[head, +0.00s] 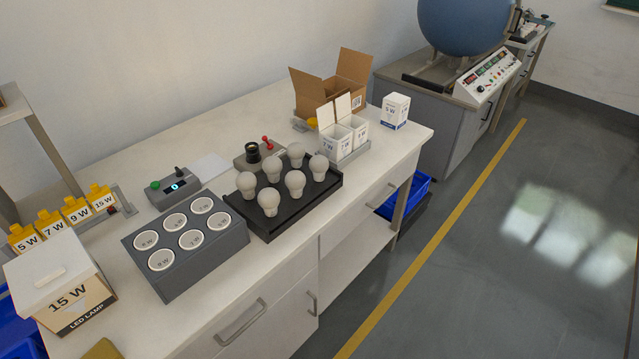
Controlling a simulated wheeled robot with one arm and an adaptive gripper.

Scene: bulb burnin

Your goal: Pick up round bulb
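Several white round bulbs stand upright in two rows on a black tray (272,230) in the middle of the bench, in the head view. The front row has a left bulb (268,201), a middle bulb (295,183) and a right bulb (318,167). The back row has a left bulb (246,184), a middle bulb (273,168) and a right bulb (296,154). They look alike in size and shape at this distance. My gripper is not in view.
A grey block with several round labelled sockets (183,280) sits left of the tray. A control box (168,190) and a black-topped device (252,154) stand behind. A "15 W" carton (65,290) is at far left; small white boxes (396,110) and an open cardboard box (312,90) are at right.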

